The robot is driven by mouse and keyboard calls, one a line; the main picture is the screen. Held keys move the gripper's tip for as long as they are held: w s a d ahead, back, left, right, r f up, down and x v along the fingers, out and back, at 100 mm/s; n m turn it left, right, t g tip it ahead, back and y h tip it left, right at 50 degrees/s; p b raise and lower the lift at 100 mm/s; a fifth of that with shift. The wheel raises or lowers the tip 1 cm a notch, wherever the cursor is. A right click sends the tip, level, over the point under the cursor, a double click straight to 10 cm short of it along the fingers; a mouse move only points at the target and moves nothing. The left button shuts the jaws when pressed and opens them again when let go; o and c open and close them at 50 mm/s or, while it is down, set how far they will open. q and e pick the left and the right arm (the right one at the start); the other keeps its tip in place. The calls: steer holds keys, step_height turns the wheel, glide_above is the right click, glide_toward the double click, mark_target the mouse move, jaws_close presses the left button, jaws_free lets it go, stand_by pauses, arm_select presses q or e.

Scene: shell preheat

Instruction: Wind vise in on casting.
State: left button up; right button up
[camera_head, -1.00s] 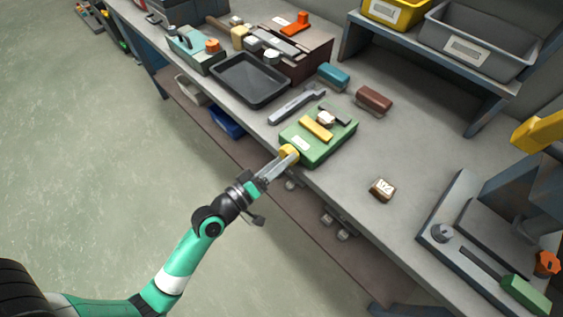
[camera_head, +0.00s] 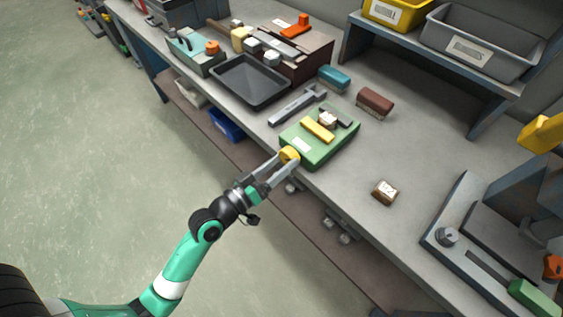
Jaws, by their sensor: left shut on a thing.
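The green vise (camera_head: 326,154) sits at the front edge of the bench, with a yellow jaw bar (camera_head: 318,130) and a dark jaw bar (camera_head: 338,115) on top. A small pale and brown piece, seemingly the casting (camera_head: 328,119), lies between the two bars. I cannot tell whether the yellow bar touches it. A yellow knob (camera_head: 290,155) sticks out of the vise's front. My left gripper (camera_head: 285,162) is shut on this knob, with one finger on each side of it. My right gripper is not in view.
A grey wrench-like tool (camera_head: 297,105), a black tray (camera_head: 284,92), a teal brush (camera_head: 334,77) and a brown brush (camera_head: 375,101) lie behind the vise. A small labelled block (camera_head: 385,191) lies to its right. A grey fixture (camera_head: 462,248) stands at far right.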

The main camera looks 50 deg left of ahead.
arm_select(q)
steer(key=o, duration=1.4)
steer(key=shift+c, duration=0.2)
steer(key=s+b, duration=0.2)
steer(key=s, duration=0.9)
steer(key=shift+s+d, duration=0.3)
steer(key=shift+d, duration=0.1)
